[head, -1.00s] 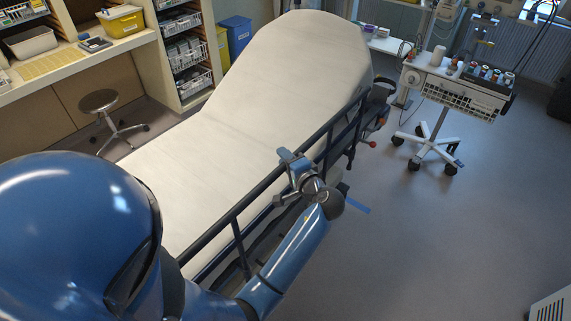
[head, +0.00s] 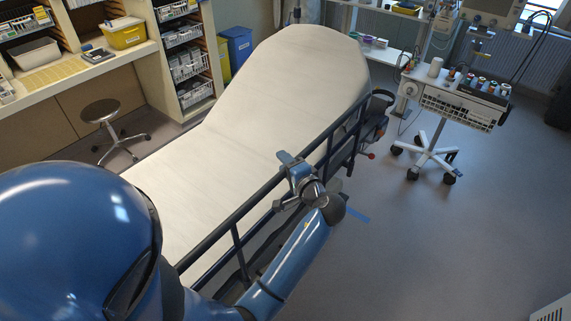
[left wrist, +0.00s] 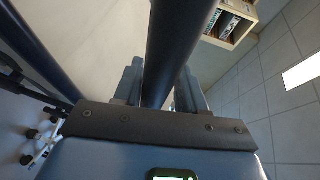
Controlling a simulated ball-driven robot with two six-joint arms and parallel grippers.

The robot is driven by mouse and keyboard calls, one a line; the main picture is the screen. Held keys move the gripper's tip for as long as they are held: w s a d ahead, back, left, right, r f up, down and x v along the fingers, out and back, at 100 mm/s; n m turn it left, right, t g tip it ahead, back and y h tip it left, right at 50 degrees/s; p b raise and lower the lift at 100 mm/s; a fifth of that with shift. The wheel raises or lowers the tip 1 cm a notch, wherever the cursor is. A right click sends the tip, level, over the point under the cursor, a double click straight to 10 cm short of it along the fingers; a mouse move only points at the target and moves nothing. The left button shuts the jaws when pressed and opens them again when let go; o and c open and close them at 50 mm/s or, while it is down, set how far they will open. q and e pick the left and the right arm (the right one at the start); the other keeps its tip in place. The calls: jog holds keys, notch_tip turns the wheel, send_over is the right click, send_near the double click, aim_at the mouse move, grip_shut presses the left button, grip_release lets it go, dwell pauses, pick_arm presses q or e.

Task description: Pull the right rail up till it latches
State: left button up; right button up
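The right rail (head: 237,217) is a dark blue barred rail along the right side of the stretcher (head: 262,115), which has a white mattress. The rail's top bar stands above the mattress edge in the head view. My left gripper (head: 290,165) is at the middle of the top bar. In the left wrist view the dark bar (left wrist: 178,40) runs between the two fingers of my left gripper (left wrist: 160,90), one on each side, and they look closed on it. The rail's latch cannot be made out. My right gripper is not in view.
A wheeled equipment cart (head: 455,105) stands at the far right. A steel stool (head: 100,112) and storage shelves (head: 185,60) are at the left beyond the stretcher. The floor (head: 450,240) right of the rail is clear.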

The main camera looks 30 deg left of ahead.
pick_arm(q)
jog(key=shift+r, duration=0.1)
jog(key=shift+s+d, duration=0.15)
jog(key=shift+d, duration=0.3)
jog(key=b+v, duration=0.3)
jog(key=v, duration=0.6)
jog(key=shift+s+d, duration=0.3)
